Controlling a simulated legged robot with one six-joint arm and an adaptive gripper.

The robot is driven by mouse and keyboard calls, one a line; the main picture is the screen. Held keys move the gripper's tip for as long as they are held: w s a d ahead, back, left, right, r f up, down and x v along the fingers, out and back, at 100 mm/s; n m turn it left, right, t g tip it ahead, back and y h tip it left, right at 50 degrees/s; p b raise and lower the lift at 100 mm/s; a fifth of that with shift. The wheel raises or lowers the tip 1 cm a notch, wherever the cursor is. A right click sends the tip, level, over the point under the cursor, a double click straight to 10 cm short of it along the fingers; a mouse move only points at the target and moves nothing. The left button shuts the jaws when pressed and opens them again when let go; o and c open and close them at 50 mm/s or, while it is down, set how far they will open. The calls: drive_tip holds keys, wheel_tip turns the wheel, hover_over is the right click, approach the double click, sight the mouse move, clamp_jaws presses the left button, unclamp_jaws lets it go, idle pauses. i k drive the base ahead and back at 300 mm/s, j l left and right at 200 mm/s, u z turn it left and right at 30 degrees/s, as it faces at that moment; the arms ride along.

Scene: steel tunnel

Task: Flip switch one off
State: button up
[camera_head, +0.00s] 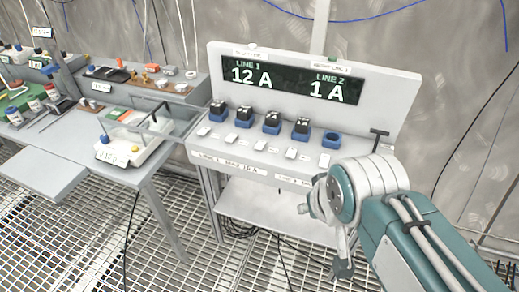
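A grey console (405,95) stands at centre with a dark display (290,78) that reads LINE 1 12 A and LINE 2 1 A. Along its sloped front is a row of small white switches; the leftmost one (203,131) is the likely switch one, but no number is legible and its position is too small to tell. Blue sockets stand behind the switches. Several hold dark plugs; the rightmost socket (332,139) looks empty. My gripper (338,262) hangs pointing down, in front of and below the console's right end, apart from the switches. Its fingers are partly hidden and small.
A bench at left holds a white device (133,140) with a dark handle, plus jars and small parts. A black T-shaped handle (379,138) rises at the console's right end. Cables hang below the console's shelf (270,212). The grated floor (75,250) in front is mostly clear.

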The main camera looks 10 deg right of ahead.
sight(203, 131)
drive_tip(key=i+j+z, duration=0.35)
drive_tip(key=i+j, duration=0.6)
drive_tip(key=j, duration=0.1)
